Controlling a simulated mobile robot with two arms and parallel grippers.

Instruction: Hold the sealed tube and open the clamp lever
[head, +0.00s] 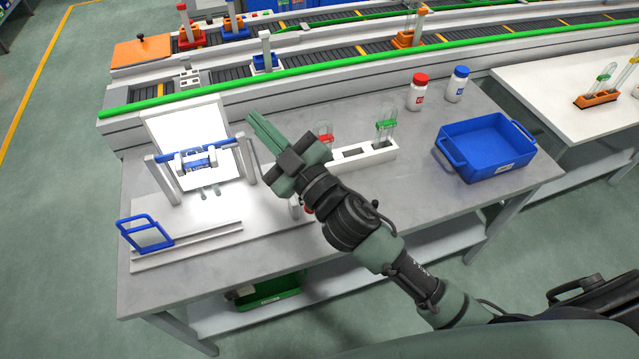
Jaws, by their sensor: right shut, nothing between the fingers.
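A white clamp frame (166,174) with a blue bar across its top stands on a white base at the left of the bench, before a bright white panel. A small blue piece (197,162) sits in the middle of the frame; whether it holds a tube or is the lever I cannot tell. My right gripper (255,121) is shut and empty, in front of and above the bench, right of the clamp frame. A green-topped clear tube (386,133) and a red-topped piece (325,135) stand in a white rack (376,154), partly behind my right arm. My left gripper is out of view.
A blue hinged frame (145,233) stands at the front left beside a pale rail (190,243). A blue tray (487,150), a red-capped bottle (417,92) and a blue-capped bottle (457,84) are to the right. A conveyor with a green rail (330,64) runs behind.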

